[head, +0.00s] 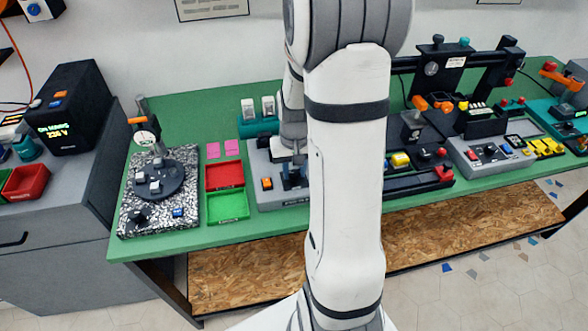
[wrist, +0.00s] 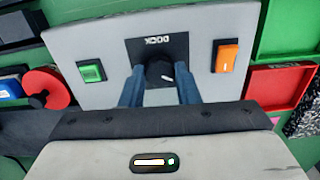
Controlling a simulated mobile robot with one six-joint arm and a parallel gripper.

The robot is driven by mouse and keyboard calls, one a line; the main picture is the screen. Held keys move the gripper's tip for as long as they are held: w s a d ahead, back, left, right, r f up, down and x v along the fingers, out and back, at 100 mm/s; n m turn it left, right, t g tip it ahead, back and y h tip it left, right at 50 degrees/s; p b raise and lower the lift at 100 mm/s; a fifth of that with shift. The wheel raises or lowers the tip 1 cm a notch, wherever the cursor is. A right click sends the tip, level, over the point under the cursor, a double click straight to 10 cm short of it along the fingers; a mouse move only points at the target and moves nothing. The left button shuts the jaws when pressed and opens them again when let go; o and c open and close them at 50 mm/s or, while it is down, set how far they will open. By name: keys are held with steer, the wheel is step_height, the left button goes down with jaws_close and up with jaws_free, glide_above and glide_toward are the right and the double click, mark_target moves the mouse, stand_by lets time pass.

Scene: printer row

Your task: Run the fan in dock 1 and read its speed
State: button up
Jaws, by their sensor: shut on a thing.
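A grey control box (head: 270,199) stands on the green table, mostly behind my arm in the head view. In the wrist view its top panel (wrist: 195,40) is upside down and carries a black plate marked DOCK with a round black knob (wrist: 160,72). My gripper (wrist: 160,90) has its two blue-grey fingers on either side of this knob, shut on it. The knob has a white pointer mark; the dock it points to cannot be read. An orange rocker switch (wrist: 227,56) and a green rocker switch (wrist: 91,71) flank the knob. I cannot make out a fan or a speed reading.
Red (head: 225,175) and green (head: 228,205) trays lie left of the box. Further left is a speckled slab (head: 185,210) with a dark disc. A teal holder (head: 258,126) stands behind the box. Black equipment (head: 415,160) crowds the right.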

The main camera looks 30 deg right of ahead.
mark_target(294, 173)
steer(key=o, duration=1)
step_height(294, 173, up, 8)
steer(key=shift+f, duration=0.1)
stand_by(0.4)
steer(key=s+a+r+n+t, duration=0.1)
steer(key=s+a+r, duration=0.1)
steer(key=s+a, duration=0.2)
steer(key=s+a+r+n+t, duration=0.1)
steer(key=s+a+r, duration=0.2)
steer(key=s+a, duration=0.1)
steer(key=s+a+r+n+t, duration=0.1)
steer(key=s+a+r, duration=0.2)
steer(key=s+a, duration=0.1)
steer(key=shift+s+a+r+n, duration=0.15)
steer(key=shift+s+a+n, duration=0.2)
steer(key=shift+s, duration=0.25)
